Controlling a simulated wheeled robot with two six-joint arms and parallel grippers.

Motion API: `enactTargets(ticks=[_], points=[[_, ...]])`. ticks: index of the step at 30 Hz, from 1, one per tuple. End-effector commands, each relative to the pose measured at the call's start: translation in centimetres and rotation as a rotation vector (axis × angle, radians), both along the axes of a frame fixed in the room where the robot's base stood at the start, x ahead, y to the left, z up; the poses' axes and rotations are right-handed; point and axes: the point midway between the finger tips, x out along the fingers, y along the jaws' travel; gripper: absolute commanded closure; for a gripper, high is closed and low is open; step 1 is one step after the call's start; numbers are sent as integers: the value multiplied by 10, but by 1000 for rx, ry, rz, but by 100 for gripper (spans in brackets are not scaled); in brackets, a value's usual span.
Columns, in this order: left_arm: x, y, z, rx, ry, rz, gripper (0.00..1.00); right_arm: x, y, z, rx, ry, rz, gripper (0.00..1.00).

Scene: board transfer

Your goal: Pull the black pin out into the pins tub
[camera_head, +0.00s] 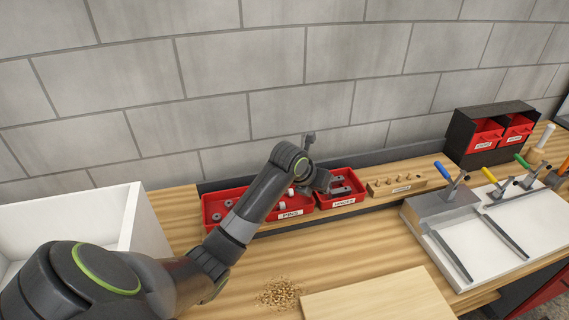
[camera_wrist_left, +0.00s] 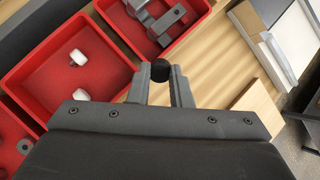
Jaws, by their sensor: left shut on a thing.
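My left gripper (camera_head: 326,182) is above the red tubs at the back of the bench. In the left wrist view my left gripper (camera_wrist_left: 158,84) is shut on the black pin (camera_wrist_left: 158,67), whose dark round end shows between the fingertips. The rest of the pin is hidden, and I cannot make it out in the head view. The red pins tub (camera_head: 291,214), labelled PINS, holds a few white pieces. In the left wrist view the pins tub (camera_wrist_left: 105,72) lies left of the gripper, with two white pieces inside. My right gripper is not in view.
A red tub (camera_head: 343,203) with grey metal parts stands right of the pins tub. A wooden block (camera_head: 420,184) with small pegs is farther right. A white fixture (camera_head: 520,220) with coloured-handled clamps, a pale board (camera_head: 380,300) and wood shavings (camera_head: 280,294) occupy the bench.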

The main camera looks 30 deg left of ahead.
Motion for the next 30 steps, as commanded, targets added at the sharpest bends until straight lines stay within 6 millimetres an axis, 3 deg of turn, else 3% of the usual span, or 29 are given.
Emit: enactTargets(ticks=[1, 6, 10, 15, 30], points=[[2, 19, 4, 37, 66, -1, 100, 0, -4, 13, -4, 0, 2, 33], [-3, 73, 2, 127, 239, 2, 100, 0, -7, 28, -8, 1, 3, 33], [-8, 96, 3, 157, 305, 12, 100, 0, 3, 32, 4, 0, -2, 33], [-10, 103, 2, 165, 324, 15, 100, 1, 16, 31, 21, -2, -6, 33], [-10, 102, 7, 165, 321, 17, 100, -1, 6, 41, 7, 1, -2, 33]])
